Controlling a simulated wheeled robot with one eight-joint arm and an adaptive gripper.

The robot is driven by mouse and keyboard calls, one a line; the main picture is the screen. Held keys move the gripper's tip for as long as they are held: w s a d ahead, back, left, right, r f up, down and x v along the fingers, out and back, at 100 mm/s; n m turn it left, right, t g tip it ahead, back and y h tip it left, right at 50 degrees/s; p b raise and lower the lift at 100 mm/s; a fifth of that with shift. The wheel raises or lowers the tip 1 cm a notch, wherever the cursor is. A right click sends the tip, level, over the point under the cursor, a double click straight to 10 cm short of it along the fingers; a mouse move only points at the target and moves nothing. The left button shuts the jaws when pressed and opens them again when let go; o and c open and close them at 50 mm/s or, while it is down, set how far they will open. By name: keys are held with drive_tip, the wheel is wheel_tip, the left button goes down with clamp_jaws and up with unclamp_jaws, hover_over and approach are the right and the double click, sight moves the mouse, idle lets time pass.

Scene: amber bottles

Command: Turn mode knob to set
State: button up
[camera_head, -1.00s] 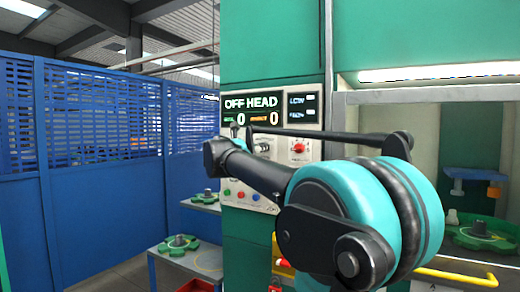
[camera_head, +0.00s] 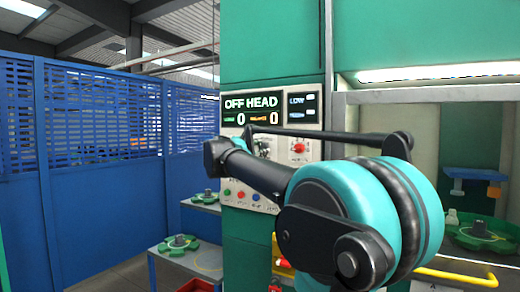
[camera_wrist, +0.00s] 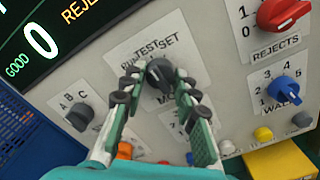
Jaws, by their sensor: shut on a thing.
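The black mode knob (camera_wrist: 160,72) sits on the pale control panel, under a label reading "TEST SET" with a partly covered word to its left. My gripper (camera_wrist: 159,76) has its two green-backed fingers on either side of the knob, shut on it. The fingers hide part of the label below the knob. I cannot tell exactly which mark the knob points to. In the head view my arm covers most of the knob area.
The panel display (camera_head: 256,109) reads "OFF HEAD" with two zeros. Nearby are a black A-B-C knob (camera_wrist: 79,117), a red rejects knob (camera_wrist: 283,13), a blue knob (camera_wrist: 287,89) and several coloured buttons below. A blue fence (camera_head: 100,125) stands at left.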

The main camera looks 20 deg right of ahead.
drive_tip(key=m, duration=0.4)
drive_tip(key=shift+m, duration=0.3)
drive_tip(key=m, duration=0.4)
drive_tip(key=shift+m, duration=0.4)
drive_tip(key=o, duration=1.1)
drive_tip(key=shift+o, duration=0.2)
drive_tip(key=v, duration=1.2)
drive_tip(key=shift+f, duration=0.1)
